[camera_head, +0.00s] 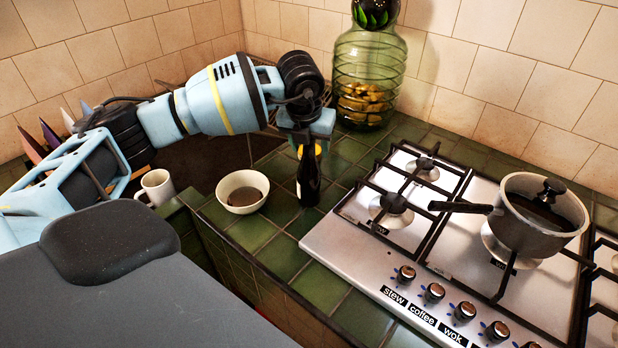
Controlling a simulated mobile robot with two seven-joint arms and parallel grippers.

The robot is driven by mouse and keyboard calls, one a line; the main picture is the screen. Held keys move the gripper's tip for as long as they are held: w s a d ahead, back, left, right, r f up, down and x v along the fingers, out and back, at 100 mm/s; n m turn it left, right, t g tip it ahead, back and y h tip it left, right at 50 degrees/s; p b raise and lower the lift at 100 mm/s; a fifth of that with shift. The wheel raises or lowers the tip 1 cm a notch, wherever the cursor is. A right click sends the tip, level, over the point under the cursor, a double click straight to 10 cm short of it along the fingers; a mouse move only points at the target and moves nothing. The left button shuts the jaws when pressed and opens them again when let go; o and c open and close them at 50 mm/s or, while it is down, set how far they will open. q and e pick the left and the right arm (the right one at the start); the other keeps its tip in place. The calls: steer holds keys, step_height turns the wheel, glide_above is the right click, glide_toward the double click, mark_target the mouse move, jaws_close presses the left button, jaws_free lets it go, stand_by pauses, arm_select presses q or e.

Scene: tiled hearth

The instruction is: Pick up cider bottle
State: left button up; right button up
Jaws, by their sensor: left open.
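A dark cider bottle (308,182) stands upright on the green tiled counter, between a white bowl and the gas hob. Something yellow shows at its top, just under my gripper. My left arm reaches in from the left, and my left gripper (308,146) points down right over the bottle's neck. It is open, with its fingers around or just above the bottle top; I cannot tell whether they touch it. The bottle's upper end is partly hidden by the gripper. My right gripper is not in view.
A white bowl (243,204) stands just left of the bottle, and a white mug (157,186) further left. The gas hob (335,243) with a saucepan (540,232) lies to the right. A large green glass jar (368,62) stands behind, near the tiled wall.

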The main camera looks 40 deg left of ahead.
arm_select(q)
steer(key=shift+c, duration=0.2)
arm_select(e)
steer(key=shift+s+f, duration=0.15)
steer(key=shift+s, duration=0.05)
arm_select(q)
steer(key=shift+c, duration=1.3)
jaws_close()
steer(key=shift+r, duration=0.1)
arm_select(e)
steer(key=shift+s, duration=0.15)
arm_select(q)
steer(key=shift+r, duration=0.15)
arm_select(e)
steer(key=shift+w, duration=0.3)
